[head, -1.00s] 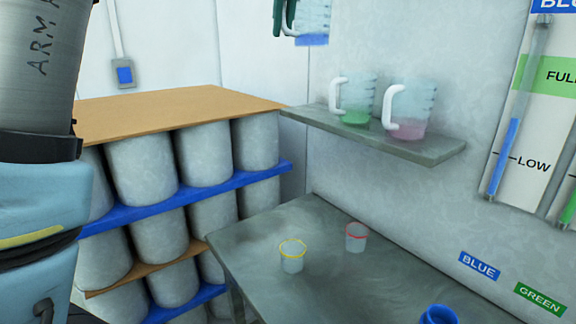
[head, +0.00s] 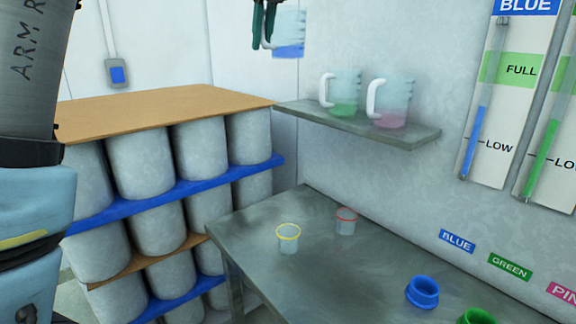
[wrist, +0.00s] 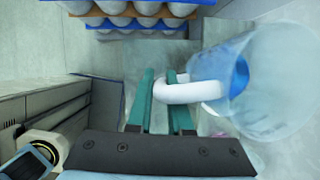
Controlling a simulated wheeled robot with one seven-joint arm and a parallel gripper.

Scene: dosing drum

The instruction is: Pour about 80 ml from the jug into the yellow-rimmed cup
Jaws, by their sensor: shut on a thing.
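The yellow-rimmed cup (head: 288,240) stands upright on the grey table, below the jug. It looks empty. I cannot pick out the cup in the wrist view.
A red-rimmed cup (head: 346,222) stands right of the yellow-rimmed one. Jugs with green (head: 344,95) and pink (head: 390,102) liquid stand on the wall shelf (head: 420,134). A blue ring (head: 422,292) sits on the table (head: 330,275). Stacked drums (head: 140,160) fill the left.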

